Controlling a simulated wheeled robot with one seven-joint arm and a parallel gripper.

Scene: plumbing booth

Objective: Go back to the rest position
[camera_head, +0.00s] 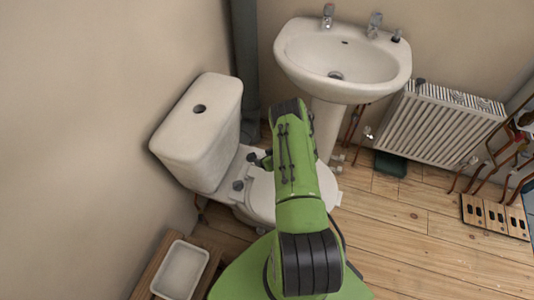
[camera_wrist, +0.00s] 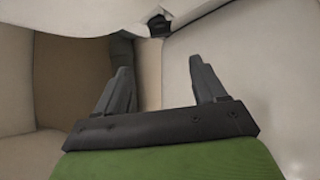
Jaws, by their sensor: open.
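My green arm reaches forward in the head view, over the toilet. My gripper shows in the wrist view (camera_wrist: 160,80) with its two dark fingers apart and nothing between them. In the head view the gripper is mostly hidden behind my arm. The toilet (camera_head: 255,195) has a closed white lid and a white cistern (camera_head: 200,135) with a dark round button on top. In the wrist view pale surfaces lie close around the fingers; I cannot tell whether they touch.
A white pedestal basin (camera_head: 300,65) with two taps stands behind my arm. A white radiator (camera_head: 440,125) is on the right, near copper pipes and a slotted wooden block (camera_head: 495,216). A white tray (camera_head: 181,270) is at lower left. The wooden floor (camera_head: 410,225) at right is mostly clear.

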